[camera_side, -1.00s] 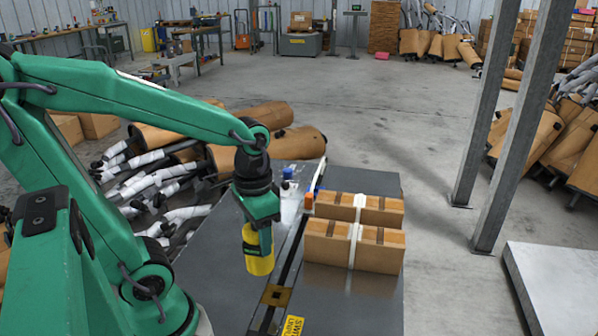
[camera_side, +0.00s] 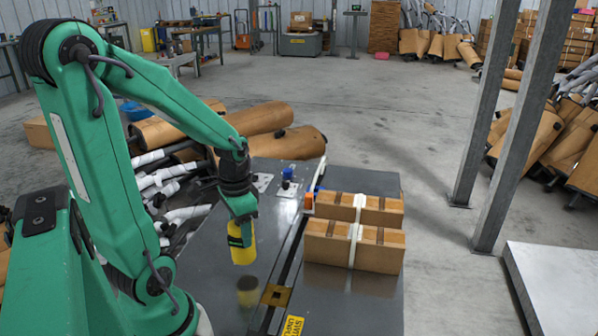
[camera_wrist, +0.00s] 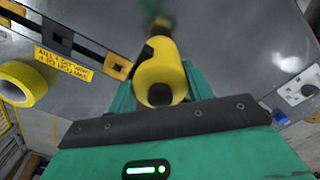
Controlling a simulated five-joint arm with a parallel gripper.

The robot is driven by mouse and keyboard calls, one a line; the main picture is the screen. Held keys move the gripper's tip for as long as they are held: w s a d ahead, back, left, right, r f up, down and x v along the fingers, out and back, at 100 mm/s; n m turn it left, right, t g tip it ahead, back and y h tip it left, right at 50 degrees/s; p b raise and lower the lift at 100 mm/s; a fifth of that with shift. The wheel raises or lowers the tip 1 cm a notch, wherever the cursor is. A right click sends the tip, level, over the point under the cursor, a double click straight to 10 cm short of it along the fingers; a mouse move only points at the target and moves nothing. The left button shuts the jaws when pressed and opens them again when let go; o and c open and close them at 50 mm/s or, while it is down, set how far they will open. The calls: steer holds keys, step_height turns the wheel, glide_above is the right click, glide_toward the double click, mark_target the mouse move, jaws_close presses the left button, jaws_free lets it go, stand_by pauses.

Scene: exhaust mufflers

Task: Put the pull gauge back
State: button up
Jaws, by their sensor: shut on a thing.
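The pull gauge, a yellow cylinder with a black band (camera_side: 242,252), hangs upright below my gripper (camera_side: 241,222) in the side view. My gripper is shut on it and holds it above the grey table (camera_side: 200,290), with its reflection on the surface beneath. In the wrist view the yellow gauge (camera_wrist: 160,68) lies between my green jaws (camera_wrist: 158,85), its rounded end toward the camera; its far end is blurred.
Two strapped cardboard boxes (camera_side: 335,248) stand on the table's right side, beyond a dark slotted rail. A blue-capped item (camera_side: 288,174) and white plates (camera_side: 262,182) lie at the back. A yellow tape roll (camera_wrist: 22,83) shows in the wrist view. Brown mufflers (camera_side: 262,118) lie behind the table.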

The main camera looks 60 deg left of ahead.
steer(key=shift+a+f, duration=0.2)
steer(key=shift+a, duration=0.15)
steer(key=shift+f, duration=2)
steer(key=shift+f, duration=0.15)
steer(key=o, duration=1.1)
steer(key=shift+r, duration=6.15)
steer(key=shift+d, duration=0.1)
